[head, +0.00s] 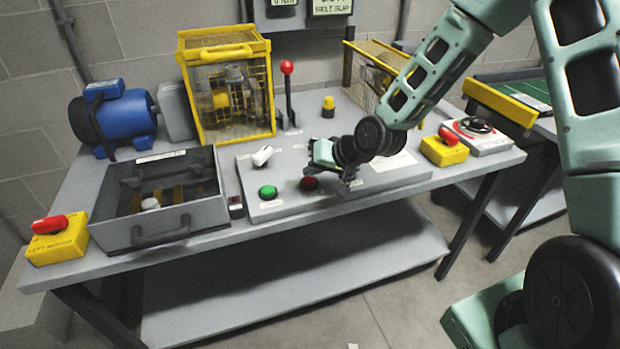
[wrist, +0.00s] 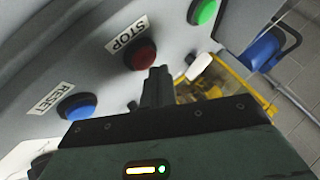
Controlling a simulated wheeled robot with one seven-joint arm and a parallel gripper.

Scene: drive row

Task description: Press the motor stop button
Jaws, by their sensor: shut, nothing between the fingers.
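The red stop button (head: 309,184) is on the sloped grey panel (head: 290,207), to the right of the green button. In the wrist view the red button (wrist: 140,54) sits beside a STOP label (wrist: 127,34). My gripper (head: 347,178) is over the panel, just right of the red button in the head view. In the wrist view my gripper's fingers (wrist: 157,76) are together and empty, with their tips close to the red button's lower right edge. I cannot tell whether they touch it. The button is otherwise in clear view there.
The green button (head: 268,192) and a white switch (head: 262,156) are left of the stop button. A blue RESET button (wrist: 77,106) is on its other side. A red-knobbed lever (head: 287,85) and yellow cage (head: 228,95) stand behind; a grey open box (head: 160,236) is left.

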